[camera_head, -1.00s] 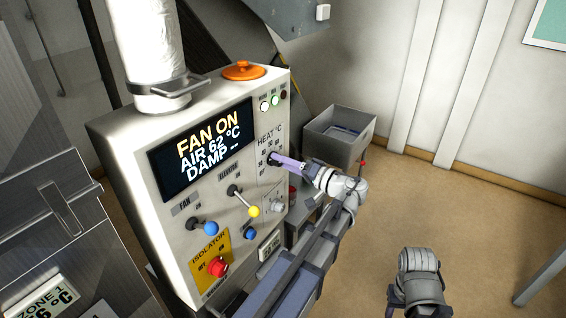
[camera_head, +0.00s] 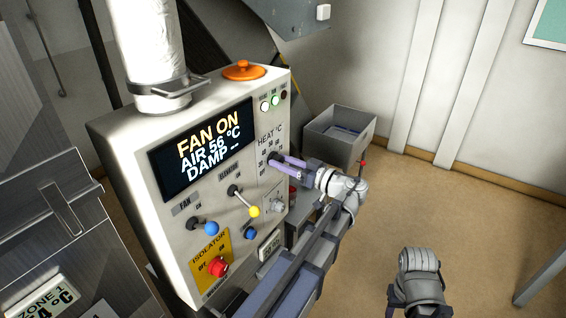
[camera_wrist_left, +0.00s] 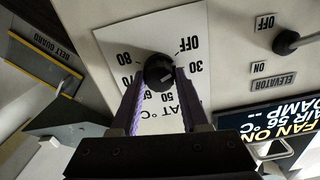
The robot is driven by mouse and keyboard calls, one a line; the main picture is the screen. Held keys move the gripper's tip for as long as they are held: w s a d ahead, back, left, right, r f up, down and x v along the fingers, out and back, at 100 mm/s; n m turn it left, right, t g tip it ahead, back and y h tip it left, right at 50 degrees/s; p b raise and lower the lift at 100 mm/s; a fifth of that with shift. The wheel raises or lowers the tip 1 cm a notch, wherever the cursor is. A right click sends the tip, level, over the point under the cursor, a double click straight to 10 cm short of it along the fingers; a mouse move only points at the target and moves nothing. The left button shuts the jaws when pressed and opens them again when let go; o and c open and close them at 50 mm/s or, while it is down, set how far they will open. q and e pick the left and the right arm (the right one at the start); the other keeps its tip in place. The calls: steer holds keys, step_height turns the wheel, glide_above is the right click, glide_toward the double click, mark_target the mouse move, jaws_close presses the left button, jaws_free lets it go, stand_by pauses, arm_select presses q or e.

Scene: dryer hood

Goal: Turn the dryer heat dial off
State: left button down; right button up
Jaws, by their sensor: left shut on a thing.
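The black heat dial (camera_wrist_left: 158,72) sits on a white scale plate (camera_wrist_left: 193,70) marked OFF and with numbers up to 80. It shows in the left wrist view, with a light pointer mark on its face that seems to lean toward the OFF side. In the head view the heat dial (camera_head: 274,157) is partly hidden. My left gripper (camera_wrist_left: 160,80) has its two purple fingers on either side of the dial and is shut on it. The left gripper (camera_head: 288,162) reaches the panel from the right in the head view. Only a link of my right arm shows; its gripper does not.
The control panel (camera_head: 145,225) has a display reading FAN ON, AIR 56 °C. A blue fan lever (camera_head: 210,228), a yellow elevator lever (camera_head: 253,211) and a red isolator knob (camera_head: 218,267) sit below. A grey bin (camera_head: 350,150) stands behind my left arm.

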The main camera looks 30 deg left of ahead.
arm_select(q)
steer(key=shift+f+n, duration=0.1)
steer(key=shift+n, duration=0.9)
steer(key=shift+c, duration=2)
jaws_free()
steer(key=d, duration=0.8)
steer(key=shift+s, duration=0.35)
steer(key=shift+a, duration=0.1)
